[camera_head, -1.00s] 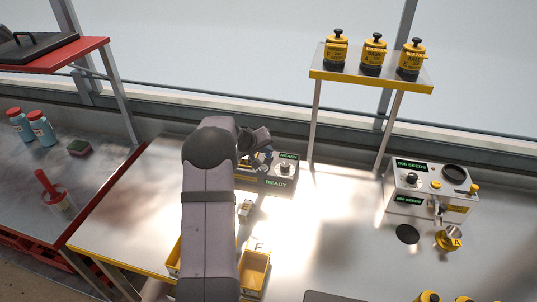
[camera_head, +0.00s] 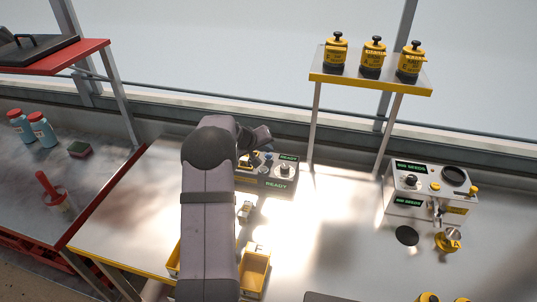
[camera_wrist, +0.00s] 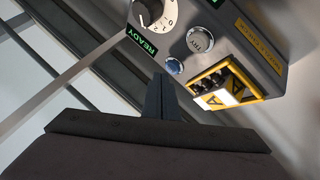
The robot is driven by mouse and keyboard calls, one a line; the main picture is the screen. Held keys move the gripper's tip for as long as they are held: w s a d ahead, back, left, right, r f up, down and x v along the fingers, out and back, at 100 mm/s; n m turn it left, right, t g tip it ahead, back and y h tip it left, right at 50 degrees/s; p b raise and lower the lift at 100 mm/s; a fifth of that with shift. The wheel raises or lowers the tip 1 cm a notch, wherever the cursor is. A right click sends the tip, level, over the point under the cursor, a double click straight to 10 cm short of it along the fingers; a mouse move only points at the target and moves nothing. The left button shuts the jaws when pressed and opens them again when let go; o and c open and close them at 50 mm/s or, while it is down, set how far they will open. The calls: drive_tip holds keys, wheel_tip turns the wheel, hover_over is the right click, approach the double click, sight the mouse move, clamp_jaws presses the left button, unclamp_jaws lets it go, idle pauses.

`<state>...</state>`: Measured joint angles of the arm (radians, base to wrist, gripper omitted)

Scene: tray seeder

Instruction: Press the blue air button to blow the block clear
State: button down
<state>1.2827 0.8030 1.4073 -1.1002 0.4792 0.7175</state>
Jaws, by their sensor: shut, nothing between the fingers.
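The blue air button (camera_wrist: 174,66) is a small round blue cap on the face of a grey control box, below a pale TRY button (camera_wrist: 200,40) in the wrist view. My gripper (camera_wrist: 163,80) is shut and empty, its tips close to the blue button in the picture; a gap shows between them. A yellow-framed slot (camera_wrist: 231,82) with black and white parts sits beside the button; I cannot tell if a block is jammed there.
A dial (camera_wrist: 155,14) sits on the box near the button. Yellow bins (camera_head: 255,270) stand in front. A shelf (camera_head: 372,82) with yellow canisters and a second machine (camera_head: 430,190) stand to the right.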

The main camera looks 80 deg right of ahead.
sight(267, 159)
drive_tip(key=shift+r, duration=0.15)
wheel_tip(267, 159, up, 5)
drive_tip(key=p, duration=0.3)
idle(0.6)
idle(0.6)
